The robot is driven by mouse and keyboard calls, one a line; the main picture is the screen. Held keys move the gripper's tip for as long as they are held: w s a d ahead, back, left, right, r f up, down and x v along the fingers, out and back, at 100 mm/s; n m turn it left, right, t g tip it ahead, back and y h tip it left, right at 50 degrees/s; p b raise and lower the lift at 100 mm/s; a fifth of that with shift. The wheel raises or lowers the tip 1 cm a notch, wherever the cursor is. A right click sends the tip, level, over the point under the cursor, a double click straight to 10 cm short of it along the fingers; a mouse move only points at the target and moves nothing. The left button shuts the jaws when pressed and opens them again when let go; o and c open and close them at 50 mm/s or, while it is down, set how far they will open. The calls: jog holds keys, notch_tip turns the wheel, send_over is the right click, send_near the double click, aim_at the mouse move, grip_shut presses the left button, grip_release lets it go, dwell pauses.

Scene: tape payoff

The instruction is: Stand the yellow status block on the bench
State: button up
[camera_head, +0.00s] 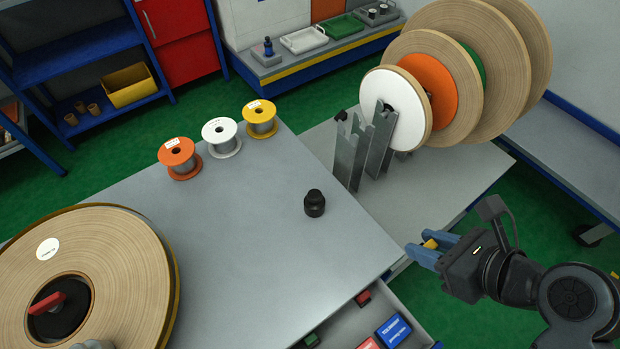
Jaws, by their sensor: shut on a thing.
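My gripper (426,252) is at the right, beyond the right edge of the grey bench (250,240). Its blue fingers are shut on a small yellow block (431,244). Only a small part of the block shows between the fingers, so its shape and tilt are mostly hidden. The block is apart from the bench top.
The bench bears a large tape reel (110,250), orange (180,156), white (221,138) and yellow (260,118) spools, and a black knob (314,203). An open drawer with a blue block (393,331) is at the front. The bench's right-hand area is clear.

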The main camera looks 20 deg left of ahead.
jog(key=shift+w+r, duration=0.15)
jog(key=shift+w, duration=0.15)
jog(key=w+a+f, duration=0.1)
jog(key=a+f, duration=0.1)
jog(key=a, duration=0.1)
jog(key=w+a+f, duration=0.1)
jog(key=a+f, duration=0.1)
jog(key=a, duration=0.2)
jog(key=w+a+f, duration=0.1)
jog(key=a+f, duration=0.1)
jog(key=a, duration=0.2)
jog(key=shift+w+f, duration=0.15)
jog(key=shift+f, duration=0.25)
jog(key=shift+a+f, duration=0.1)
jog(key=shift+f, duration=1.95)
jog(key=shift+f, duration=0.15)
jog(key=o, duration=1)
jog(key=shift+o, duration=0.2)
